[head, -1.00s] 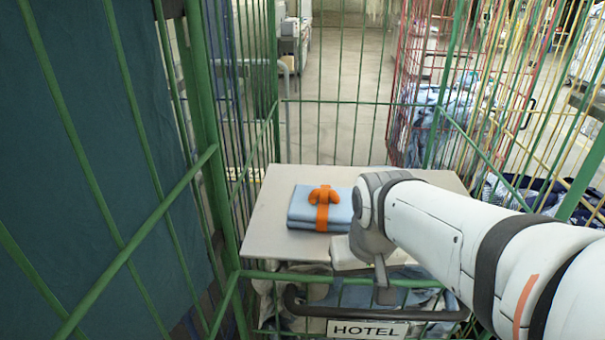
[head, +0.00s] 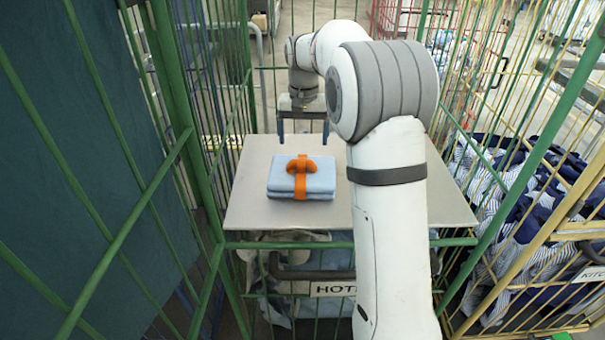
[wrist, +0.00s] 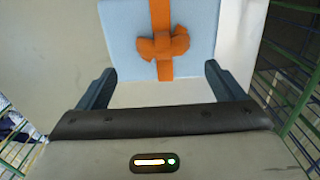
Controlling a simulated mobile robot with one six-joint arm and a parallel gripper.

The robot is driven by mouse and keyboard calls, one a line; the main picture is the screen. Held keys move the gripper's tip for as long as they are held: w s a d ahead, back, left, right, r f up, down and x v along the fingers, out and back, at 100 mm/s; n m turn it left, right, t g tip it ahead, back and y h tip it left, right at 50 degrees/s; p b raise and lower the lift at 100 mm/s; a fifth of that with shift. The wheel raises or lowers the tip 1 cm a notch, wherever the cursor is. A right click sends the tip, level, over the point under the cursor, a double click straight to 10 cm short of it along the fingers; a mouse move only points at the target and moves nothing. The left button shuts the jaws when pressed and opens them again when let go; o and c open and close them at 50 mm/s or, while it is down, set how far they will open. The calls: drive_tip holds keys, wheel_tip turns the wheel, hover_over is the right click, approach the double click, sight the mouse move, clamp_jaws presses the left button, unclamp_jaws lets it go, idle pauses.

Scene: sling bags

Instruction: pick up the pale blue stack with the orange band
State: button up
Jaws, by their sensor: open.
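The pale blue stack (head: 318,182) of folded cloth lies flat on a pale board (head: 250,205) in the head view. An orange band with a bow-like knot (head: 301,172) runs across its middle. My gripper (head: 303,138) is open and empty above the board, beyond the stack's far edge in that view. In the wrist view, the stack (wrist: 115,35) fills the upper middle with its knot upward.
Green cage bars (head: 190,120) stand around the board, close on the left. A dark green cloth (head: 60,180) hangs at left. A yellow cage with striped and navy laundry (head: 500,230) stands at right. The board's left part is bare.

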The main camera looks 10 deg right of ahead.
sight(302, 160)
drive_tip(key=f, duration=0.4)
drive_tip(key=f+p, duration=0.1)
drive_tip(key=f, duration=0.1)
drive_tip(key=shift+a+f, duration=0.25)
drive_tip(key=shift+f, duration=0.1)
drive_tip(key=shift+r, duration=0.1)
clamp_jaws()
idle(0.5)
